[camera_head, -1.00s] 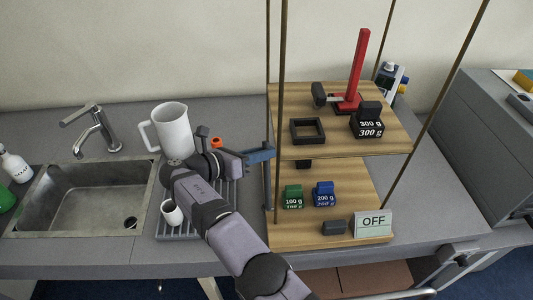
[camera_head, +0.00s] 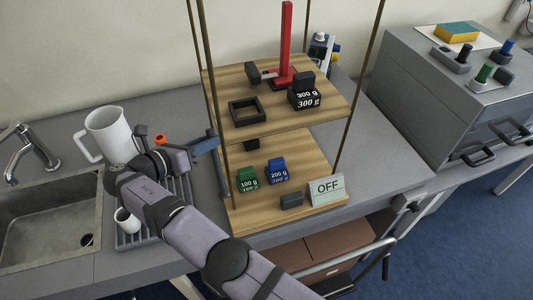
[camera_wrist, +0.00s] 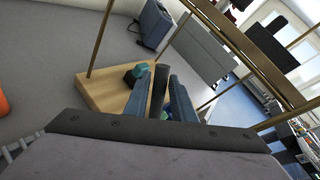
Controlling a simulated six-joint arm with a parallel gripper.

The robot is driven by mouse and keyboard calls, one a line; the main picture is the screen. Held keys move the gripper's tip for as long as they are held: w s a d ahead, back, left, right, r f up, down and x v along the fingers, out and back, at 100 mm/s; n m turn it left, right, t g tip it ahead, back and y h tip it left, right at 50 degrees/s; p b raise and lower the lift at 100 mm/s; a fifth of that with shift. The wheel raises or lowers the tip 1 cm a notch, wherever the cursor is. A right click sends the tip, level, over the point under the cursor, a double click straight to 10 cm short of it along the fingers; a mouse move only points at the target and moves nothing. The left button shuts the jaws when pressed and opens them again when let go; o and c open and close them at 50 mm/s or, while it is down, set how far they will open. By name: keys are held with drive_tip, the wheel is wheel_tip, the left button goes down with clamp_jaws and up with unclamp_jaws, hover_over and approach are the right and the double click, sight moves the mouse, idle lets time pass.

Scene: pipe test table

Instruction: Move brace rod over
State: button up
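I cannot tell for sure which piece is the brace rod. Several thin brown rods stand upright at the shelf's corners, one of them at the front left (camera_head: 208,60). My gripper (camera_head: 213,143) is at the shelf's left side, between the two shelf levels, its blue fingers pointing right at the rods. In the wrist view the two blue fingers of my gripper (camera_wrist: 160,95) stand apart. A dark narrow piece (camera_wrist: 156,90) shows between them; I cannot tell whether they touch it.
The wooden upper shelf (camera_head: 308,118) holds a red post (camera_head: 286,40), a black frame (camera_head: 246,111) and 300 g weights (camera_head: 304,97). Green (camera_head: 247,179) and blue (camera_head: 277,172) weights and an OFF sign (camera_head: 325,189) stand below. A white pitcher (camera_head: 108,132) and cup (camera_head: 127,221) are near my arm.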

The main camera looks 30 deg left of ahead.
drive_tip(key=shift+s+r, duration=0.15)
drive_tip(key=shift+r, duration=0.05)
